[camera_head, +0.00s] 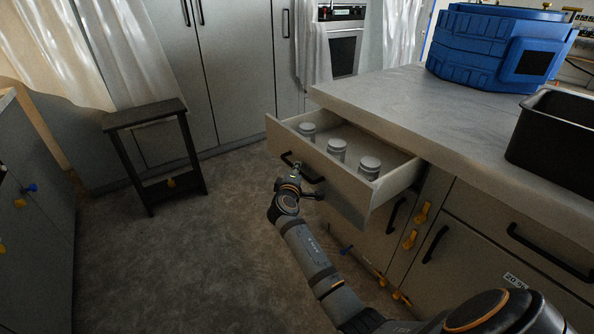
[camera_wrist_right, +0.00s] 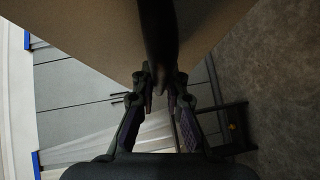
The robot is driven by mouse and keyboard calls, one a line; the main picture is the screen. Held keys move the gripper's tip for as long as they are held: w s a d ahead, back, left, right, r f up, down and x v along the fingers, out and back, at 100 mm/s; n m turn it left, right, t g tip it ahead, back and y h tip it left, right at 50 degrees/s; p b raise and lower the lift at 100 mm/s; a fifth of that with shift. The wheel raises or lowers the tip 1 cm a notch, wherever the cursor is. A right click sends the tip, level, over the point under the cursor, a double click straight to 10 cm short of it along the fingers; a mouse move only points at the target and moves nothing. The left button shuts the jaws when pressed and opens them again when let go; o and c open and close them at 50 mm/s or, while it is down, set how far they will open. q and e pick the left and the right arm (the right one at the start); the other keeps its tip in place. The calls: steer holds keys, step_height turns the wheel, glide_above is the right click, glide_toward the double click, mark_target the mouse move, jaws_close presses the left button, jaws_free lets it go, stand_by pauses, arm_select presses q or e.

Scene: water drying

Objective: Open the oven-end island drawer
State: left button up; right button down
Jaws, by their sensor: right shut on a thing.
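The oven-end island drawer (camera_head: 335,192) stands pulled out from the island in the head view, with several grey lidded jars (camera_head: 337,150) inside it. Its black bar handle (camera_head: 312,176) is on the front panel. My right gripper (camera_head: 293,168) is at the handle's left part and shut on it. In the right wrist view the dark handle (camera_wrist_right: 157,40) runs down between the fingertips of my right gripper (camera_wrist_right: 160,85), and the drawer front (camera_wrist_right: 85,30) fills the upper part. My left gripper is not in view.
A black stool (camera_head: 150,118) stands on the left, apart from the drawer. A blue container (camera_head: 500,45) and a black bin (camera_head: 555,135) sit on the island counter (camera_head: 400,95). The oven (camera_head: 343,45) is at the back. The floor (camera_head: 180,250) between is clear.

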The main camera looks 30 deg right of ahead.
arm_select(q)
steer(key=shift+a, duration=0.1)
arm_select(e)
steer(key=c, duration=1.4)
jaws_free()
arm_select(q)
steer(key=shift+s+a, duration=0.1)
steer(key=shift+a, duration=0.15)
arm_select(e)
steer(key=shift+o, duration=0.2)
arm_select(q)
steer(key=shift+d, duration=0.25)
arm_select(e)
steer(key=v, duration=0.7)
steer(key=shift+s, duration=0.2)
steer(key=shift+a, duration=0.1)
